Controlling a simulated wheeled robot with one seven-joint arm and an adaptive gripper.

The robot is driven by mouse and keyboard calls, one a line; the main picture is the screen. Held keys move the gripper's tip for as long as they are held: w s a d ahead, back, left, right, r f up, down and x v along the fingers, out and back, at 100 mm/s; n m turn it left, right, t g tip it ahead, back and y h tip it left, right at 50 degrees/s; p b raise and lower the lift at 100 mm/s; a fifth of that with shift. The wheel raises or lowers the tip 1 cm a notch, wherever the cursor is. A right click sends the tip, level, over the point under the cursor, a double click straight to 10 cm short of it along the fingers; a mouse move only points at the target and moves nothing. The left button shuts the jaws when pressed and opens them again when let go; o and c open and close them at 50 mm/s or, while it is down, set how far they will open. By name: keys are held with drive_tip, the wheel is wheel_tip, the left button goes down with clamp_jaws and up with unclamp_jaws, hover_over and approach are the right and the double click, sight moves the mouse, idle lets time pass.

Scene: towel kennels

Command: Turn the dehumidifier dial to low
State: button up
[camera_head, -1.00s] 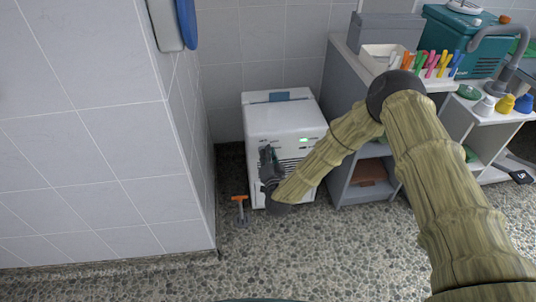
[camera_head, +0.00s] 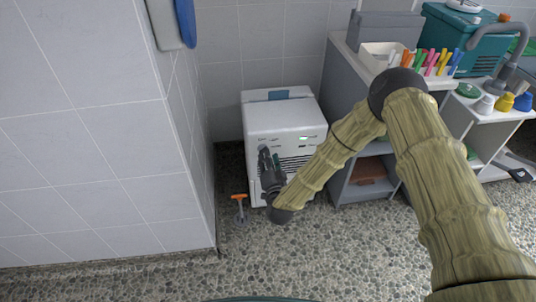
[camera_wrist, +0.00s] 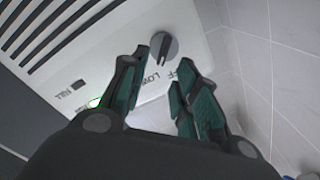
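The dehumidifier (camera_head: 290,115) is a white box on the floor against the back wall. Its grey round dial (camera_wrist: 163,47) shows in the wrist view, with OFF and LOW lettering beside it. A dark mark on the dial runs roughly toward the LOW lettering; I cannot tell its exact setting. In the head view my gripper hides the dial. My gripper (camera_head: 271,156) is at the front of the dehumidifier. In the wrist view my gripper (camera_wrist: 163,59) has its teal fingers apart, with nothing held between them. The dial lies just beyond the fingertips; no contact is clear.
A grey shelf unit (camera_head: 341,85) stands close on the right. A tiled wall (camera_head: 130,200) juts out on the left. An orange-handled tool (camera_head: 239,202) stands on the floor left of the dehumidifier. Vent slats (camera_wrist: 45,30) lie beside the dial. The pebbled floor in front is clear.

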drive_tip(key=v, duration=0.8)
drive_tip(key=shift+s, duration=0.2)
drive_tip(key=s+d+f+n+g, duration=0.2)
drive_tip(key=s+d+f+g, duration=0.4)
drive_tip(key=s, duration=0.3)
drive_tip(key=s+d+f+n+g, duration=0.35)
drive_tip(key=s+d+f, duration=0.25)
drive_tip(key=s+f, duration=0.25)
drive_tip(key=s+d+g+h, duration=0.2)
drive_tip(key=s+d+g, duration=0.2)
drive_tip(key=s+d, duration=0.5)
drive_tip(key=s+d+g+h, duration=0.2)
drive_tip(key=s+d+g, duration=0.25)
drive_tip(key=s, duration=0.95)
wheel_tip(320, 180, up, 26)
drive_tip(key=p, duration=2.5)
drive_tip(key=shift+w+d+p, duration=0.2)
drive_tip(key=shift+w+p, duration=0.05)
drive_tip(key=shift+p, duration=0.1)
